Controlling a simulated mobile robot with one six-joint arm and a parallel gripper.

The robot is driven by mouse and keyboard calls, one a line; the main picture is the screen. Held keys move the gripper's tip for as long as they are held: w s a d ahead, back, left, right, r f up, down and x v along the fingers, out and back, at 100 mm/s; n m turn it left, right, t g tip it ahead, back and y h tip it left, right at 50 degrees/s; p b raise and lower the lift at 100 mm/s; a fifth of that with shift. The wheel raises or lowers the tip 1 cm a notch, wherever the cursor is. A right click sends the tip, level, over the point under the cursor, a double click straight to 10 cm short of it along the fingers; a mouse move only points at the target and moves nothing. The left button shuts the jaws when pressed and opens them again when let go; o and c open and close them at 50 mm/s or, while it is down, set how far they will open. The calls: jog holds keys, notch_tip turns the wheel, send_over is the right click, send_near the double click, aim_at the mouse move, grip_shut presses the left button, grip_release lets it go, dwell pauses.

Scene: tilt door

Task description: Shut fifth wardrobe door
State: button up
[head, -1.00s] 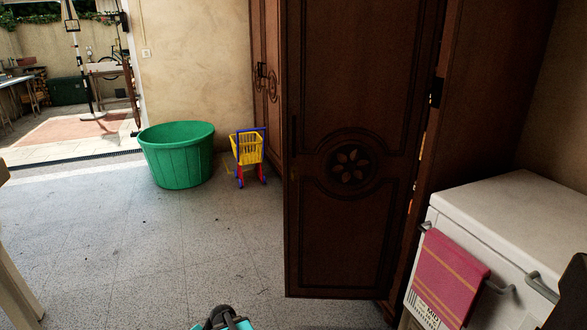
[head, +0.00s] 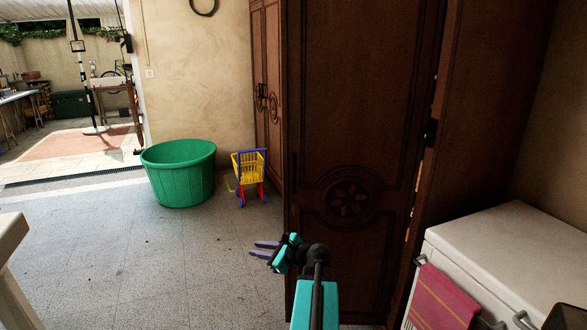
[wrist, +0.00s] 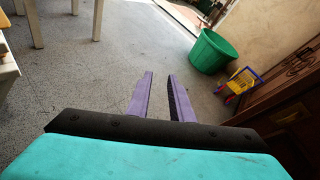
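The fifth wardrobe door (head: 350,130) is dark brown wood with a carved flower medallion. It stands swung open, facing me, hinged on its right side at the wardrobe's side panel (head: 480,110). My gripper (head: 262,249) is in front of the door's lower left edge in the head view, with its purple fingers pointing left. In the wrist view, the fingers of my gripper (wrist: 160,95) are apart with nothing between them. The gripper does not visibly hold the door. The open door hides part of the wardrobe behind it.
A green tub (head: 180,172) and a yellow toy cart (head: 249,176) stand on the floor at left, near other wardrobe doors (head: 267,90). A white chest (head: 510,260) with a red towel (head: 445,298) stands at right.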

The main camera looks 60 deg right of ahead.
jog(key=s+d+r+m+t+h+p, duration=0.1)
jog(key=s+d+r+m+h, duration=0.1)
jog(key=s+d+r, duration=0.35)
jog(key=s+d+r+m+t+h+p, duration=0.1)
jog(key=s+d+r+m+p, duration=0.15)
jog(key=r, duration=0.55)
jog(key=m+h, duration=0.3)
send_near(294, 171)
jog(key=s, duration=0.3)
jog(key=shift+a+f+t+p, duration=0.3)
jog(key=shift+a, duration=0.05)
jog(key=p+x, duration=0.2)
jog(key=x, duration=1.1)
jog(key=shift+w+d+p, duration=0.15)
jog(key=shift+w+p, duration=0.25)
jog(key=shift+c, duration=0.4)
grip_shut()
